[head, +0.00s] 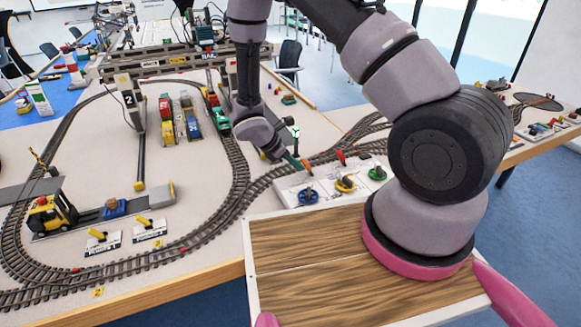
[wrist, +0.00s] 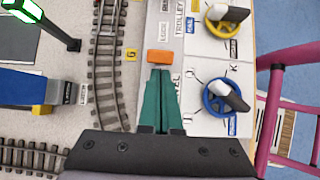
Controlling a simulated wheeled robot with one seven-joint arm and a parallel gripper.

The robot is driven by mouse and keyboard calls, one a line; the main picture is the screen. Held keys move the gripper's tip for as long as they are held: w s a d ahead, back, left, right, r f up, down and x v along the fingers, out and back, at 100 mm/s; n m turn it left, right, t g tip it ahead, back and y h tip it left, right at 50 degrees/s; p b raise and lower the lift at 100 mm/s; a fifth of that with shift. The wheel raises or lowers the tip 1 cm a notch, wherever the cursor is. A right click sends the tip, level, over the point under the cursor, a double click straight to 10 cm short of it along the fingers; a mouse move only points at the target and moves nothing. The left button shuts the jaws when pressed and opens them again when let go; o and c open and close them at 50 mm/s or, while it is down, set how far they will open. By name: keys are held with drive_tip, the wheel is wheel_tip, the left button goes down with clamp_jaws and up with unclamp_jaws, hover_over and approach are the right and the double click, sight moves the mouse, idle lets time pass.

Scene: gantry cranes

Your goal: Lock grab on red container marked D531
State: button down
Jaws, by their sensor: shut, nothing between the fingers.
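My gripper (wrist: 158,74) is shut and empty, its teal fingertips just short of an orange lever handle (wrist: 158,57) on the control panel. Whether they touch cannot be told. In the head view my gripper (head: 300,165) points down at the white control panel (head: 285,187), beside an orange lever (head: 306,168). Labels reading LOCK lie near the lever in the wrist view. Red containers show among the stacked containers (head: 166,108) and at the train (head: 212,98) below the crane. The D531 mark cannot be read. The gantry crane (head: 160,68) spans the tracks at the back.
Railway track (head: 238,175) runs close on the left. A yellow forklift (head: 52,215) stands far left.

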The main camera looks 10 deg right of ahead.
idle(0.4)
drive_tip(key=shift+d+r+y, duration=0.2)
drive_tip(key=shift+y, duration=0.2)
drive_tip(key=shift+w+d+r+y, duration=0.1)
drive_tip(key=shift+d+r+y, duration=0.1)
drive_tip(key=shift+d+y, duration=0.15)
drive_tip(key=shift+w+d+r+g+y, duration=0.15)
drive_tip(key=shift+d+r+g+y, duration=0.2)
drive_tip(key=shift+d+y, duration=0.4)
drive_tip(key=shift+w+d+r+g+y, duration=0.2)
drive_tip(key=shift+d+y, duration=0.45)
drive_tip(key=shift+y, duration=0.4)
drive_tip(key=shift+w+d+r+g+y, duration=0.1)
drive_tip(key=shift+d+r+g+y, duration=0.1)
drive_tip(key=shift+d+y, duration=0.65)
drive_tip(key=shift+a, duration=0.35)
drive_tip(key=shift+d+r, duration=0.1)
drive_tip(key=shift+r, duration=0.1)
drive_tip(key=shift+r, duration=0.6)
